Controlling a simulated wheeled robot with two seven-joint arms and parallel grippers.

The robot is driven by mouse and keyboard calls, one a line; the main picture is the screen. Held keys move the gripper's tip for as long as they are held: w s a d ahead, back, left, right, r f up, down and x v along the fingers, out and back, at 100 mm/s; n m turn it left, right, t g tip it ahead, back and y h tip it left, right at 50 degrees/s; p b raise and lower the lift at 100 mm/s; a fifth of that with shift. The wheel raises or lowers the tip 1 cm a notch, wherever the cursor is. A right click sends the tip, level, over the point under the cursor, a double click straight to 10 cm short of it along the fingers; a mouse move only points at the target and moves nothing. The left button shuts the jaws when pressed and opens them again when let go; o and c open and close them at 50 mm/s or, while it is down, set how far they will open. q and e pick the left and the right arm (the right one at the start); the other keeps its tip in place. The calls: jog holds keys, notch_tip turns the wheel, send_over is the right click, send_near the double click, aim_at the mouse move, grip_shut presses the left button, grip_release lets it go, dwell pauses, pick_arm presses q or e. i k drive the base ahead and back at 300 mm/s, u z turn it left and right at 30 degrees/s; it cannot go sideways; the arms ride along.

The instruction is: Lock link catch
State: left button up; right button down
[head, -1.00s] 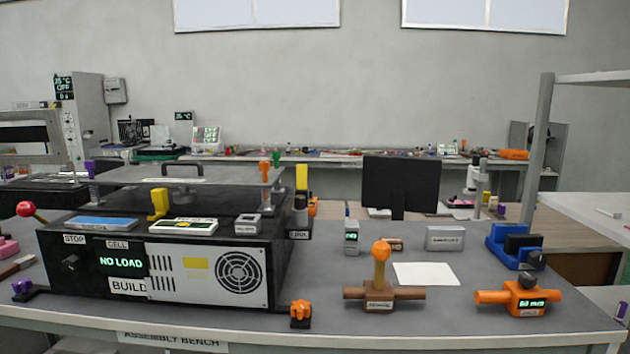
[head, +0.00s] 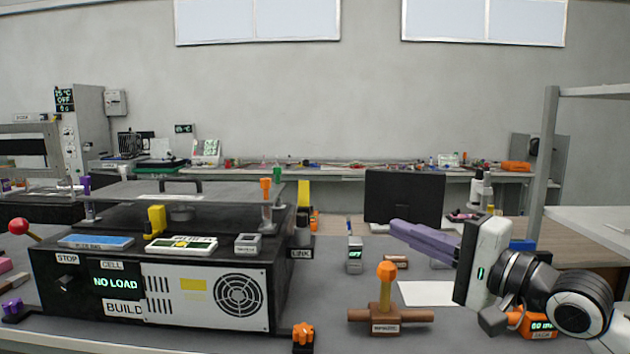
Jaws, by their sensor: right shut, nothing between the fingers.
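A label reading LINK (head: 302,253) sits at the right side of a black test box (head: 60,280). Just above it are a grey cylindrical part (head: 303,236) and an upright yellow lever (head: 304,195); the box partly hides this fixture, and I cannot tell whether its catch is locked. My right gripper (head: 397,229) comes in from the right with its purple fingers shut and empty, pointing left. It is apart from the LINK fixture, to its right. My left gripper is not in view.
A brown fixture with an orange knob (head: 386,271) stands below and left of my right gripper. A small grey display unit (head: 354,255) stands between the gripper and the box. An orange clamp (head: 303,337) is at the box's front right corner. A monitor (head: 403,195) stands behind.

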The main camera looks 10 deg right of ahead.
aim_at(303, 186)
jog(key=i, duration=0.9)
